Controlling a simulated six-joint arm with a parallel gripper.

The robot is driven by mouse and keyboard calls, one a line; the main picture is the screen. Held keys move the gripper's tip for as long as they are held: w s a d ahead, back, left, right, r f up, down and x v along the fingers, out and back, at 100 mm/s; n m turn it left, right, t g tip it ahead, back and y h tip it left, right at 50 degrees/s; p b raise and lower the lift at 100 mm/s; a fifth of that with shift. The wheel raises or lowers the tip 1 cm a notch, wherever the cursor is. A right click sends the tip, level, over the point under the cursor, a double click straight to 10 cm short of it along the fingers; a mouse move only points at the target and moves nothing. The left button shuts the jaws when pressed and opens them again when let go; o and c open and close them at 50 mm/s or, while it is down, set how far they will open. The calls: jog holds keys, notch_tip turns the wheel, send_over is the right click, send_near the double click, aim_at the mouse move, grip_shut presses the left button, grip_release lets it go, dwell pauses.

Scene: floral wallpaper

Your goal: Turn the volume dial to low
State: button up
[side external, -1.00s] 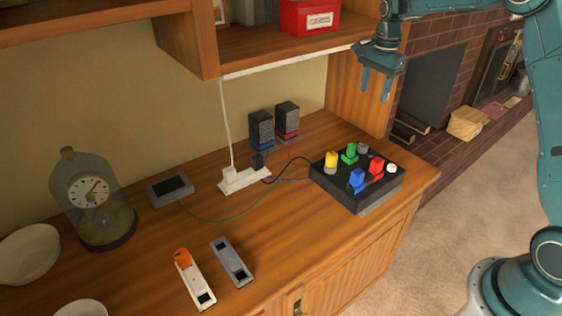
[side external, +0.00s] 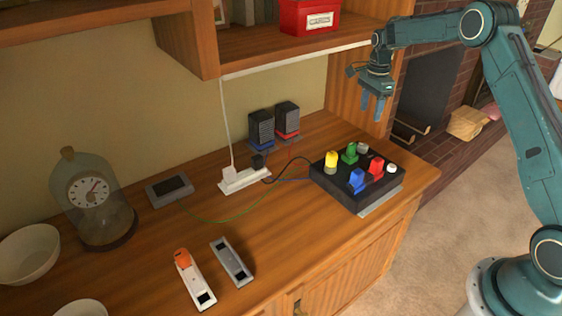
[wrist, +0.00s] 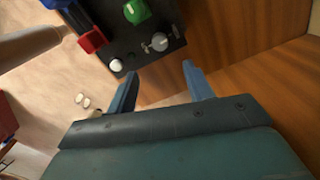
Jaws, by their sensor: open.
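The black control box (side external: 345,190) sits at the right end of the wooden counter. On its top are a yellow knob (side external: 331,159), a green knob (side external: 350,153), a blue knob (side external: 357,180), a red knob (side external: 376,166), a white knob (side external: 392,169) and a grey dial (side external: 363,148). I cannot tell which is the volume dial. My gripper (side external: 372,108) is open and empty, pointing down above the box's back right part. In the wrist view, my gripper (wrist: 162,85) has its fingers apart; the grey dial (wrist: 159,41) and green knob (wrist: 136,11) show beyond them.
Two speakers (side external: 274,125) and a white power strip (side external: 243,179) stand left of the box, with cables between. A shelf with a red box (side external: 309,17) hangs above. A glass dome clock (side external: 97,200) and remote-like devices (side external: 195,279) are at left.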

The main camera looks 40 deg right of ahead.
aim_at(363, 145)
notch_tip(363, 145, down, 13)
jog(key=shift+r, duration=0.15)
dwell(0.4)
jog(key=c, duration=1)
